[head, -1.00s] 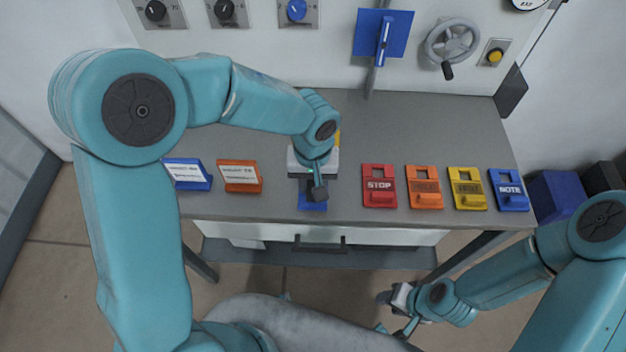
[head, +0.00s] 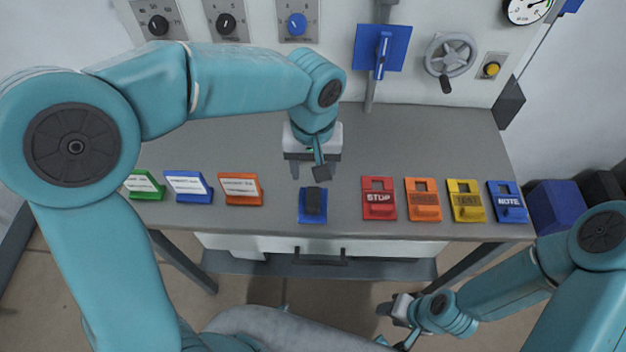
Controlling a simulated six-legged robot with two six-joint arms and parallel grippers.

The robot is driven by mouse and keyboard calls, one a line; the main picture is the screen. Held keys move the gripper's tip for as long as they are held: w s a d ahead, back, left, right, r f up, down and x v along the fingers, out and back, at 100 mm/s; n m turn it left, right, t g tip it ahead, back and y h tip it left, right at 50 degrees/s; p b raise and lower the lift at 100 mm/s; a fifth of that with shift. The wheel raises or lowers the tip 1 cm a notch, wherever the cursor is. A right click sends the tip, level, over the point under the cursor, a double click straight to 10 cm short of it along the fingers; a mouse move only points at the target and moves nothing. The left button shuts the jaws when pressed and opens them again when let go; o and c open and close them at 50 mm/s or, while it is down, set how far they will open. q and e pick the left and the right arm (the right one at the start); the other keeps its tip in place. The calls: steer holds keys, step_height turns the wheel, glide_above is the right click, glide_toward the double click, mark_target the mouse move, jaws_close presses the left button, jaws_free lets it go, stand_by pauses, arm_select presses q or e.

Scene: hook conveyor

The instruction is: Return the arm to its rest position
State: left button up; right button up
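My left arm comes in from the left and reaches over the table. Its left gripper (head: 308,170) points down above the table, with its two dark fingers apart and nothing visible between them. A small blue base with a black block (head: 313,203) sits on the table just in front of the fingers, apart from them in the picture. My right gripper (head: 402,312) hangs low in front of the table at the lower right; its fingers are too small and dark to judge.
The grey table (head: 420,135) carries green (head: 145,186), blue (head: 188,187) and orange (head: 240,189) label stands on the left. Red STOP (head: 379,198), orange (head: 423,200), yellow (head: 467,201) and blue NOTE (head: 508,202) tags stand right. Behind are knobs, a blue lever (head: 382,50) and a handwheel (head: 450,55).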

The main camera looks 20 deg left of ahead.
arm_select(q)
step_height(320, 180, up, 2)
steer(key=shift+s, duration=0.2)
stand_by(0.6)
